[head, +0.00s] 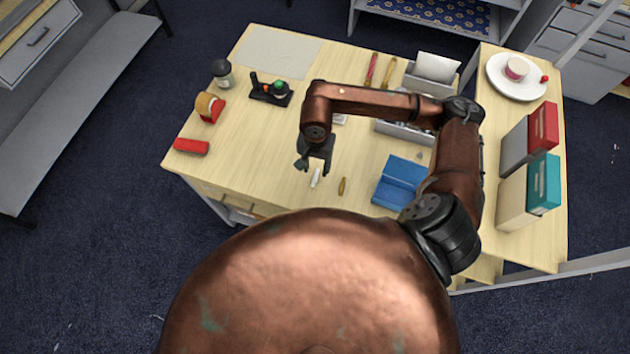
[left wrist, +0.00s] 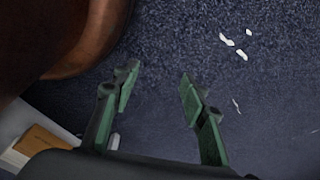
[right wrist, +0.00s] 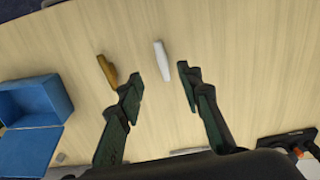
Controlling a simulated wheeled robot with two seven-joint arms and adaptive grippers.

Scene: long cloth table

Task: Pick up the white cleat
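The white cleat (head: 315,178) lies on the wooden table near its front edge, just below my right gripper in the head view. In the right wrist view the white cleat (right wrist: 162,61) lies ahead of the fingertips, between their lines, nearer the right finger. My right gripper (right wrist: 157,78) is open and empty above the table; it also shows in the head view (head: 314,165). My left gripper (left wrist: 157,80) is open and empty over the dark blue floor, and is out of the head view.
A brass-coloured cleat (head: 342,186) lies close to the right of the white one. An open blue box (head: 400,182) stands further right. A red stapler-like block (head: 191,146) and a tape dispenser (head: 209,107) are at the left. The table left of the white cleat is clear.

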